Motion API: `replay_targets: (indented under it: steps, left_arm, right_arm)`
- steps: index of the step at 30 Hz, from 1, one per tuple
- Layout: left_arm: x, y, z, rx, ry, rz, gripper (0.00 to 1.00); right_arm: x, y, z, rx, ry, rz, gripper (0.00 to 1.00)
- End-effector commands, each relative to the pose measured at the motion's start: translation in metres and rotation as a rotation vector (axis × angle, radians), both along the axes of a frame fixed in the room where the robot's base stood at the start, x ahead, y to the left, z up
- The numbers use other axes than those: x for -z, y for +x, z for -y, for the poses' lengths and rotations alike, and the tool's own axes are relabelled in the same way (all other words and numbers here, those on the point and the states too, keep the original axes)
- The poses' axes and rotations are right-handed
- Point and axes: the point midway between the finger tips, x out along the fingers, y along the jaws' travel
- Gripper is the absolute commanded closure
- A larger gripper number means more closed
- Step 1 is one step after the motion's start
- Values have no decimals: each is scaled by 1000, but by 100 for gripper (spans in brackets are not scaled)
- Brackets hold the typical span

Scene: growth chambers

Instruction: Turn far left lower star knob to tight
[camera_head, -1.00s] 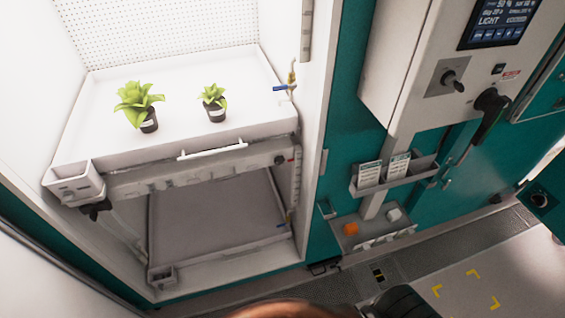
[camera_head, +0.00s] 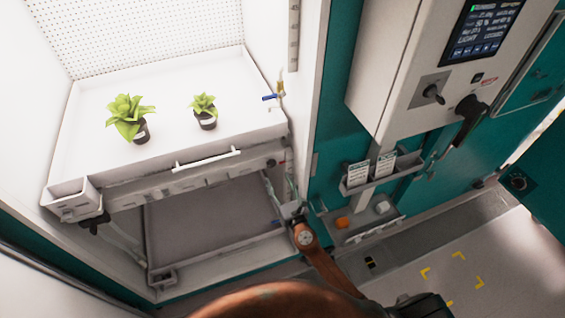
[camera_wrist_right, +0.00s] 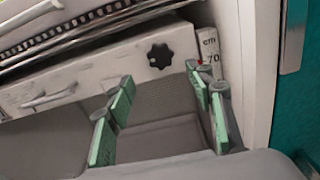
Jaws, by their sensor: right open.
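A black star knob (camera_wrist_right: 160,56) sits on the shelf's pale front rail in the right wrist view. In the head view a dark knob (camera_head: 95,222) shows under the shelf's left front corner, too small to tell its shape or setting. My right gripper (camera_head: 280,178) is at the right end of the shelf front. In the wrist view its green-padded fingers (camera_wrist_right: 161,92) are spread and empty, just below and apart from the star knob. My left gripper is not in view.
The white shelf (camera_head: 160,150) holds two potted plants (camera_head: 128,118) and has a white front handle (camera_head: 207,159). A ruler strip (camera_wrist_right: 208,52) stands right of the gripper. A control box (camera_head: 400,75) and a small bin (camera_head: 400,177) are at right. Open space lies below the shelf.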

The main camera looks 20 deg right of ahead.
Motion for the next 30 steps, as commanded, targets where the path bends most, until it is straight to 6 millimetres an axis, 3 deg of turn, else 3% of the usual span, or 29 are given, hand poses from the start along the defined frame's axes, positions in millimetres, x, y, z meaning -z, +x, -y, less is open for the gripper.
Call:
replay_targets:
  steps: [2, 9, 18, 30]
  left_arm:
    - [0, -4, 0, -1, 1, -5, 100]
    - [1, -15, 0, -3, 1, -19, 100]
    - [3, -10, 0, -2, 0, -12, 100]
    - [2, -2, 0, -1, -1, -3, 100]
  right_arm:
    - [-9, 3, -2, -2, -30, 18, 51]
    - [-9, 34, 0, 4, -33, 19, 51]
    - [-8, 72, -2, 2, -31, 18, 51]
    - [-8, 77, -4, -1, -29, 16, 54]
